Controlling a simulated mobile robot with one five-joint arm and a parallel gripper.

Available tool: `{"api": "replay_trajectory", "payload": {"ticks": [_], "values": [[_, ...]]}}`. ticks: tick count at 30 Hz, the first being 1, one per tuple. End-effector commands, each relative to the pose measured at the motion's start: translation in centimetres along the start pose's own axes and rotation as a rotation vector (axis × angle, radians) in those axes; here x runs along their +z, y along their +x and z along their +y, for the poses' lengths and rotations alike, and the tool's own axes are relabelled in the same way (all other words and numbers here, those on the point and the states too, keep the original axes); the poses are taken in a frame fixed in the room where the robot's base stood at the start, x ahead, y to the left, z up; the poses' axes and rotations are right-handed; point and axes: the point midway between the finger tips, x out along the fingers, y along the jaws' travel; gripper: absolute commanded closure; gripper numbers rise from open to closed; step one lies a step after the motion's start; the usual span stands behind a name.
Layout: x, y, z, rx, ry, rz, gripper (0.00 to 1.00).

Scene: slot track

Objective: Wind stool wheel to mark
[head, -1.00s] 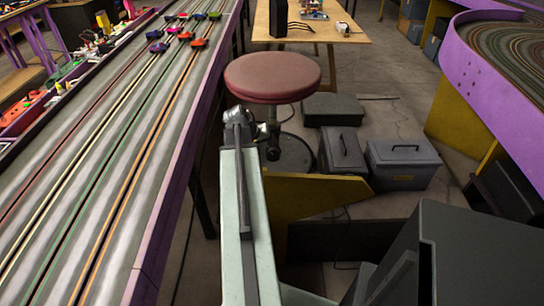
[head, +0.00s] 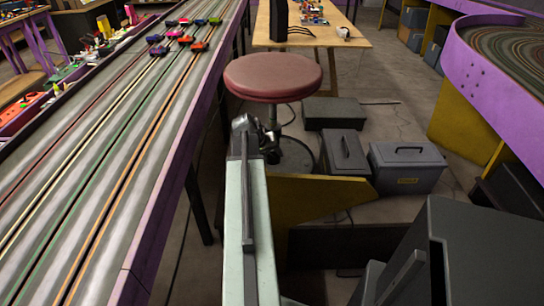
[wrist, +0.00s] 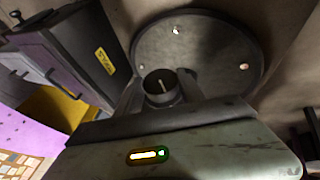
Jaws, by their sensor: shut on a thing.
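The stool has a round red seat (head: 273,77), a metal column and a dark round base (head: 296,156). My gripper (head: 250,132) is at the column, below the seat's front left edge. In the wrist view the base (wrist: 235,60) lies beyond my gripper (wrist: 160,98). A dark open-ended round part (wrist: 160,86), with a pale pin inside, sits between its two fingers. My gripper is shut on this part, which looks like the stool wheel. The wheel's rim and any mark on it cannot be made out, and the fingers are partly hidden in the head view.
The slot track (head: 150,110) with several small cars runs along the left. Dark cases (head: 343,155) and a grey toolbox (head: 407,167) stand right of the stool. A wooden table (head: 320,38) is behind it. A purple-edged curved track (head: 490,85) is at right.

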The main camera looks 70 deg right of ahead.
Motion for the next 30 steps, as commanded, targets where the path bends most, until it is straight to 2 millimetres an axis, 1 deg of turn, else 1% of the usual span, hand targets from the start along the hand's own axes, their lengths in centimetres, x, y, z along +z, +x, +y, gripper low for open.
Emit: {"api": "replay_trajectory", "payload": {"ticks": [5, 11, 30], "values": [[-0.1, 0.4, -0.1, 0.047, -0.018, 0.001, 0.95], [-0.1, 0.8, -0.4, 0.162, -0.066, 0.004, 0.95], [0.2, 1.6, -1.3, 0.706, -0.29, 0.003, 0.95]]}}
